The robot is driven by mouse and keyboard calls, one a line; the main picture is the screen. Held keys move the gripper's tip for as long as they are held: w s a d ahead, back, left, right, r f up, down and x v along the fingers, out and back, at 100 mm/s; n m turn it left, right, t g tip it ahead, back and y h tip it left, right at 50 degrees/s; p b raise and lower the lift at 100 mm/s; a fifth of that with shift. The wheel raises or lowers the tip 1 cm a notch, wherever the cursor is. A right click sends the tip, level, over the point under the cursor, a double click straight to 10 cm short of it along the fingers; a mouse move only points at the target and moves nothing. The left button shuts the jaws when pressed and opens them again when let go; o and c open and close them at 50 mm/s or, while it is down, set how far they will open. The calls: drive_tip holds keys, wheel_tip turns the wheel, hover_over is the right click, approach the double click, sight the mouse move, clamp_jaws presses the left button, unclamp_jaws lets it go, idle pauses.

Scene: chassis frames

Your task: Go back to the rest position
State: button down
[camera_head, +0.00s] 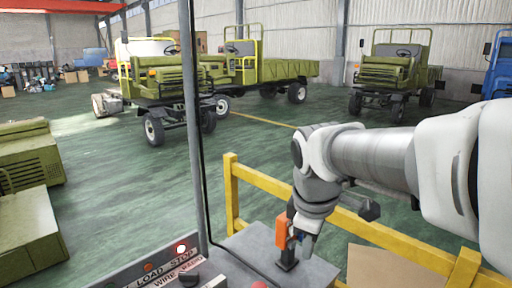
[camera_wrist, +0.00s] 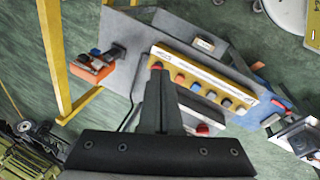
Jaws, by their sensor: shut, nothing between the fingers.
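My arm reaches in from the right in the head view, and my gripper (camera_head: 303,243) points down over a grey table close to the yellow railing. In the wrist view my gripper (camera_wrist: 157,68) is shut with its fingertips together and nothing between them. An orange tool (camera_head: 282,230) with a black base stands on the table just left of my gripper in the head view. It also shows in the wrist view (camera_wrist: 92,68), apart from the fingers.
A control panel (camera_head: 165,268) with buttons and a red light lies left of the table. A yellow railing (camera_head: 365,229) runs along the table. A dark post (camera_head: 193,130) rises in front. Green trucks (camera_head: 170,80) stand behind on an open green floor (camera_head: 110,165).

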drive_tip(key=s+d+m+t, duration=0.2)
drive_tip(key=s+d+m, duration=0.2)
drive_tip(key=s+m, duration=0.8)
drive_tip(key=shift+s+d+f+y, duration=0.15)
drive_tip(key=shift+s+f+y, duration=0.25)
drive_tip(key=shift+s, duration=0.1)
